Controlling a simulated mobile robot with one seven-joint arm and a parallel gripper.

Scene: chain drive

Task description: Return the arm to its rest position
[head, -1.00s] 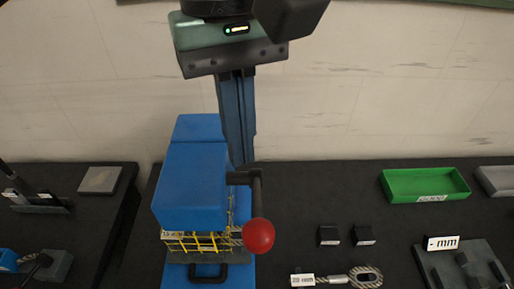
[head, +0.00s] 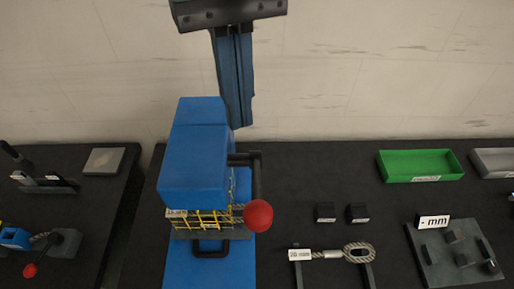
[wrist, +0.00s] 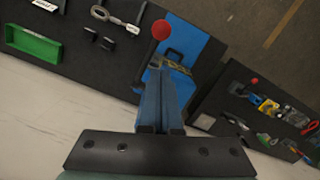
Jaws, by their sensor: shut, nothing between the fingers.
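My gripper (head: 238,118) hangs at the top centre of the head view, its long blue fingers together and pointing down, with nothing between them. It appears above and behind the blue machine (head: 193,172), which has a yellow mesh guard and a black crank lever ending in a red ball (head: 258,215). In the wrist view my gripper (wrist: 163,75) points toward the blue machine, and the red ball (wrist: 161,29) shows just beyond the fingertips. I cannot tell the exact gap between the fingertips and the machine.
A green tray (head: 421,177) and a grey tray (head: 494,172) lie at the right of the dark table. Two black blocks (head: 340,213), a looped cable piece (head: 340,253) and a grey plate with pegs (head: 455,262) lie nearer. A second dark table (head: 85,220) stands left across a gap.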

